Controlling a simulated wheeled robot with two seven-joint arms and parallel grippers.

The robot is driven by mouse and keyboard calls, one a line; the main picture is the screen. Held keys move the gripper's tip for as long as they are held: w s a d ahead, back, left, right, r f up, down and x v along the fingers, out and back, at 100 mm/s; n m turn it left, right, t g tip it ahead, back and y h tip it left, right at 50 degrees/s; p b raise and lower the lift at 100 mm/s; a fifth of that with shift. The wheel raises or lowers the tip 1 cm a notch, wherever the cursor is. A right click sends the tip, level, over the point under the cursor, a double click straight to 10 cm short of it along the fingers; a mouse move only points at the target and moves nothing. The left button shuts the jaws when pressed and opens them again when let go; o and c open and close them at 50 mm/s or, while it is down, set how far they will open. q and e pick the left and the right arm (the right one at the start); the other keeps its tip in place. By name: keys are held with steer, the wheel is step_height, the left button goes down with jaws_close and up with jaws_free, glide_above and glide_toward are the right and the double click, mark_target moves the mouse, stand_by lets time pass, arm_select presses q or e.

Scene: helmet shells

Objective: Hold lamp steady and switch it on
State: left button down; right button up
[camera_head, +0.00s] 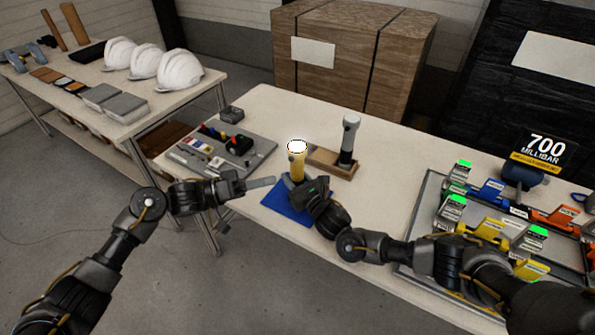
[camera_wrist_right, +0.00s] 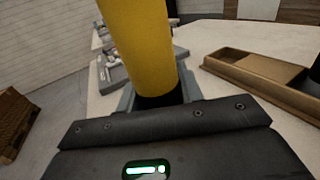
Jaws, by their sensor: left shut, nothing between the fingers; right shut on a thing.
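A yellow lamp (camera_head: 297,163) stands upright over a blue mat (camera_head: 279,207) on the table, its round top (camera_head: 297,146) glowing white. My right gripper (camera_head: 297,181) is shut on the lamp low on its body. In the right wrist view, the yellow body (camera_wrist_right: 140,45) rises from a black lower part (camera_wrist_right: 160,100) between the fingers. My left gripper (camera_head: 262,182) is shut and empty, its fingers pointing right toward the lamp, just left of it. The lamp's switch cannot be made out.
A black-and-grey torch (camera_head: 349,138) stands in a wooden tray (camera_head: 324,161) behind the lamp. A grey board (camera_head: 262,147) with small tools lies at the left. A rack (camera_head: 426,190) of colored devices is at the right. White helmets (camera_head: 181,71) sit on another table.

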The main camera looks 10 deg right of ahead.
steer(key=o, duration=1.2)
steer(key=v, duration=1.2)
steer(key=shift+s+r, duration=0.1)
steer(key=shift+s, duration=0.1)
steer(key=p+v, duration=0.4)
steer(key=v, duration=0.1)
steer(key=shift+s+d+r, duration=0.1)
steer(key=shift+s, duration=0.05)
steer(key=shift+s+d+p, duration=0.3)
steer(key=shift+s+p, duration=0.1)
steer(key=shift+s, duration=0.2)
